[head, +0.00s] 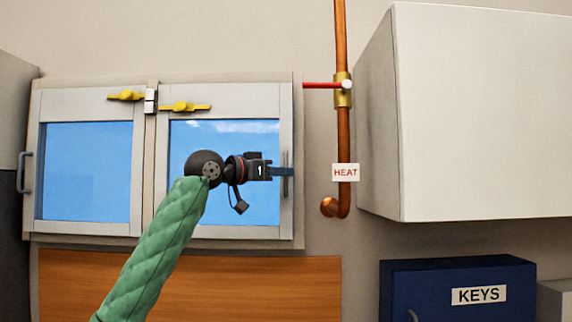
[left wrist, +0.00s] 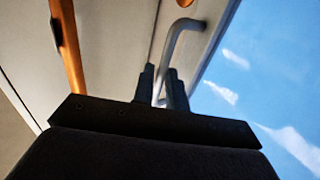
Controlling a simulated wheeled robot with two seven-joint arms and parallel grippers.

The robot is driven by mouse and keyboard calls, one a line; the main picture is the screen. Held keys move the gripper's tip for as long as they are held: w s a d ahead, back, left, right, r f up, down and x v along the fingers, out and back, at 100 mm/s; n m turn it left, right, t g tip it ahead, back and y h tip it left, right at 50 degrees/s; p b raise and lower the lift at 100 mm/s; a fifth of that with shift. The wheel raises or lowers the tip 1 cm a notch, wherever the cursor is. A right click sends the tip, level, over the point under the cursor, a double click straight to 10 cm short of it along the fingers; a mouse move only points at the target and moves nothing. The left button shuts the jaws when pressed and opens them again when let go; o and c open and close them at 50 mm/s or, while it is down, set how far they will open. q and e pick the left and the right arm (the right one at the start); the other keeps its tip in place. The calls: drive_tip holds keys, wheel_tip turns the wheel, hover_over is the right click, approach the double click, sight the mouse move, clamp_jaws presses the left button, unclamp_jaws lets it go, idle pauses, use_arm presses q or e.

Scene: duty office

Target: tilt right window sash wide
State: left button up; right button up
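The right window sash (head: 225,100) is a pale frame with a blue pane and looks flush in its frame. Its grey upright handle (head: 285,160) is on its right side. My left gripper (head: 284,171) comes across the pane to this handle. In the left wrist view the handle (left wrist: 178,38) passes down between the fingertips of my gripper (left wrist: 160,88), which are close together on it. A yellow lever (head: 185,106) lies level at the sash's top left. My right gripper is not in view.
The left sash (head: 85,105) has its own handle and yellow lever (head: 125,95). A copper pipe (head: 343,130) with a red-handled valve (head: 322,85) and HEAT label runs right of the window. A large white cabinet (head: 480,120) juts out farther right, above a blue KEYS box (head: 430,280).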

use_arm(q)
drive_tip(key=shift+w+d+f, duration=0.15)
drive_tip(key=shift+w+d, duration=0.55)
drive_tip(key=shift+s, duration=0.15)
clamp_jaws()
